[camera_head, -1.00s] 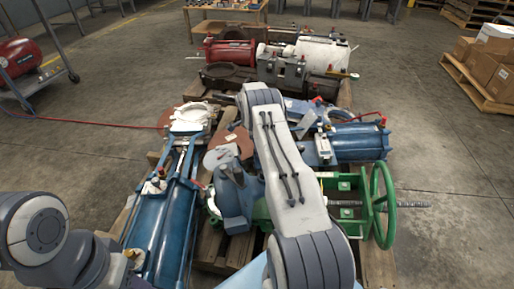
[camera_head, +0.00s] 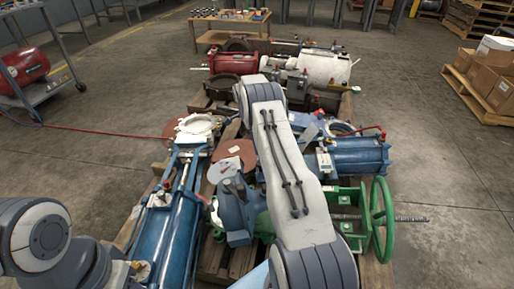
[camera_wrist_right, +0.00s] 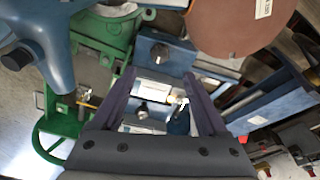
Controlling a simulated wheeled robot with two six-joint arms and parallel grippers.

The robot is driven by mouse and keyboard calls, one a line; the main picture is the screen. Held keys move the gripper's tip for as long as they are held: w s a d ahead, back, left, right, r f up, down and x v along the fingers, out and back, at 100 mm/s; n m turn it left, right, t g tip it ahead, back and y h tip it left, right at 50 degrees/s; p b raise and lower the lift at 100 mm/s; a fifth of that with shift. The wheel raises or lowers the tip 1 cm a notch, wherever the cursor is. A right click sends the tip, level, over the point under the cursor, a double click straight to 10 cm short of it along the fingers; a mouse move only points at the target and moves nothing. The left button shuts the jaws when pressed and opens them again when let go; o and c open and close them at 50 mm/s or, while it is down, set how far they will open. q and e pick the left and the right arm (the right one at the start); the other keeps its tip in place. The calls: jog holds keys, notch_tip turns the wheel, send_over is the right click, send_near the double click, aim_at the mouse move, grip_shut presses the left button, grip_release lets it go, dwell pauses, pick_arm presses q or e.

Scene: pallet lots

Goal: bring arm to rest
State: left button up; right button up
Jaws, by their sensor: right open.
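My right arm (camera_head: 290,170) reaches forward from the bottom middle over the loaded pallet. Its gripper is hidden behind the arm in the head view. In the right wrist view my right gripper (camera_wrist_right: 160,76) is open, its two dark fingers spread with nothing held between them. Blue and silver machine parts show beyond and between the fingers; the exact gap to them cannot be told. My left arm (camera_head: 45,240) shows only at the lower left corner, and its gripper is out of view.
Below my right arm are a blue cylinder valve (camera_head: 165,240), a green valve with a handwheel (camera_head: 379,218) and a blue actuator (camera_head: 362,157). Red machinery (camera_head: 231,57) stands farther back. A cart (camera_head: 40,85) is at left, cardboard boxes (camera_head: 490,83) at right.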

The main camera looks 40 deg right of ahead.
jog(key=shift+r, duration=0.2)
dwell(0.4)
jog(key=s+a+r+n, duration=0.1)
jog(key=a+r+n, duration=0.35)
jog(key=a, duration=0.55)
jog(key=s+a+r+n+t+y, duration=0.1)
jog(key=s+a+r+n, duration=0.1)
jog(key=a+r+n, duration=0.5)
jog(key=s+a+r+n, duration=0.15)
jog(key=a+r, duration=0.35)
jog(key=a, duration=0.7)
jog(key=s+a+r+n, duration=0.4)
jog(key=s+a+n, duration=0.4)
jog(key=s+a, duration=0.45)
jog(key=s+n+y+p, duration=0.15)
jog(key=s+n, duration=0.85)
jog(key=s, duration=1.1)
notch_tip(320, 180, up, 37)
jog(key=p, duration=3.6)
jog(key=shift+w+r, duration=0.2)
jog(key=shift+w, duration=0.15)
